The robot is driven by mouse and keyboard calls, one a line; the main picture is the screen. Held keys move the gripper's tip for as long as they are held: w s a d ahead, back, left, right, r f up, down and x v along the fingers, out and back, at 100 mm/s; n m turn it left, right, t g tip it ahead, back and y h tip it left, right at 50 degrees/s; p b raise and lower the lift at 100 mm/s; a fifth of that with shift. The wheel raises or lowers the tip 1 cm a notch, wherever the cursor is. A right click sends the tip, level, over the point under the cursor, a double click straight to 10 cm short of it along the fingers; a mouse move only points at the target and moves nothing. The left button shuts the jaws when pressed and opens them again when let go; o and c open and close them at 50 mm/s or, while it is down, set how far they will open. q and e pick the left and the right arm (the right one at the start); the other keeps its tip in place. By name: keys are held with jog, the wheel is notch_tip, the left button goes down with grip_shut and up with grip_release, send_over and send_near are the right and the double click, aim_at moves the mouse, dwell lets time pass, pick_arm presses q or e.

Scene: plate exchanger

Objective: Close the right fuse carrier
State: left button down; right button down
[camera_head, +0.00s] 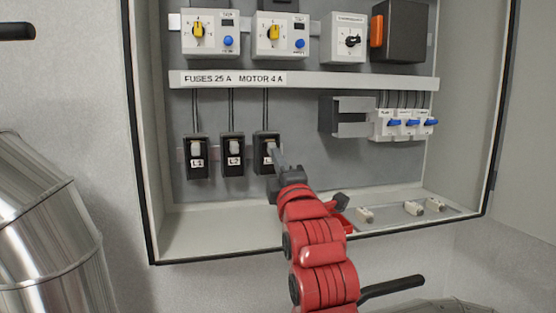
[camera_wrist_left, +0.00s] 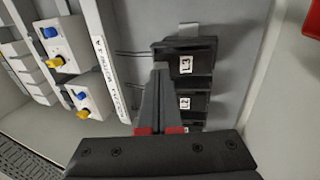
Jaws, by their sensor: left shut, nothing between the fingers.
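The right fuse carrier (camera_head: 261,148), labelled L3, is a black block at the right end of a row of three in the cabinet. The wrist view shows its L3 label and black housing (camera_wrist_left: 190,52). My left gripper (camera_head: 273,152) is shut and empty, with its fingertips at the front of the L3 carrier. In the wrist view, the closed fingers (camera_wrist_left: 160,70) overlap the edge of the housing; I cannot tell whether they touch. The fingers partly hide the carrier in the head view, and how far it is closed is unclear. My right gripper is not in view.
Carriers L1 (camera_head: 196,158) and L2 (camera_head: 233,155) stand just left of L3. Small breakers with blue levers (camera_head: 394,123) are to the right. A labelled duct (camera_head: 330,80) runs above. Small white pieces (camera_head: 412,208) lie on the cabinet floor, near a red part (camera_head: 346,224).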

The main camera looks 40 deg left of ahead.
pick_arm(q)
jog(key=h+b, duration=0.1)
jog(key=r+g+b, duration=0.1)
jog(key=b, duration=0.1)
jog(key=shift+w+a+r+h, duration=0.25)
jog(key=shift+w+a+h, duration=0.05)
jog(key=shift+a+h, duration=0.1)
